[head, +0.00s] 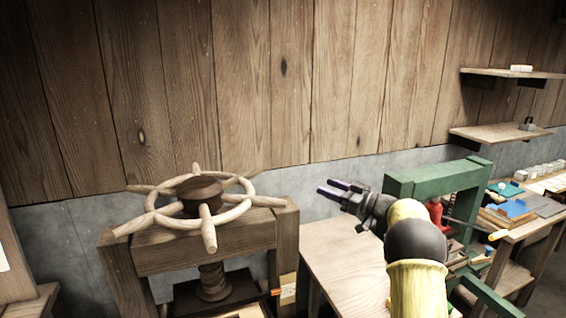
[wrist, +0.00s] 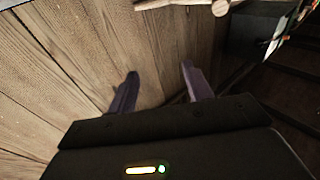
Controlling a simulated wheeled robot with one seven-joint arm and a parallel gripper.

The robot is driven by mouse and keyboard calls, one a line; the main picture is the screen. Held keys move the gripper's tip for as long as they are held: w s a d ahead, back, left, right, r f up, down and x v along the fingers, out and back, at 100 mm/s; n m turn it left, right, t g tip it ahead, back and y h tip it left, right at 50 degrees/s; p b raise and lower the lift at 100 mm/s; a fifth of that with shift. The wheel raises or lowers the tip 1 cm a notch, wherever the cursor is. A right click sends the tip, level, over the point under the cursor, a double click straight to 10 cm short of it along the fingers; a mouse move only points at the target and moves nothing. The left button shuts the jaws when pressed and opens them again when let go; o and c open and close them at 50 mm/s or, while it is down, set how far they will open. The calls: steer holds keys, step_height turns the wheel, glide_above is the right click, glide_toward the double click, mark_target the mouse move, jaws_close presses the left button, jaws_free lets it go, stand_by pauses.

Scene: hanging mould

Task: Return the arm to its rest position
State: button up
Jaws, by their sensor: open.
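My gripper (head: 339,190) shows in the head view at the end of my yellow and black arm. It is raised in front of the wall, above the wooden table and right of the wooden hand wheel. In the wrist view its two purple fingers (wrist: 158,88) are spread apart with nothing between them. My gripper is apart from everything around it, as far as the views show.
A wooden press with a spoked hand wheel (head: 204,205) stands at left. A green frame (head: 437,177) stands right of my arm. A bench with a blue item (head: 512,209) and small parts is at far right. Two shelves (head: 500,132) hang on the plank wall (head: 290,80).

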steer(key=s+d+f+m+t+h, duration=0.35)
steer(key=s+m+h, duration=0.45)
steer(key=m+h, duration=0.5)
steer(key=s+a+f+g+h, duration=0.1)
steer(key=s+f+g, duration=0.3)
steer(key=s, duration=0.7)
steer(key=s+a+f+n+g+h, duration=0.1)
steer(key=s+f+g, duration=0.3)
steer(key=s, duration=0.7)
steer(key=s+a+f+g, duration=0.3)
steer(key=s+f, duration=0.3)
steer(key=s, duration=0.5)
steer(key=shift+s+n+g+h, duration=0.3)
steer(key=shift+n+g+h, duration=0.1)
steer(key=shift+g, duration=0.05)
steer(key=shift+w+d, duration=0.1)
steer(key=shift+d, duration=0.05)
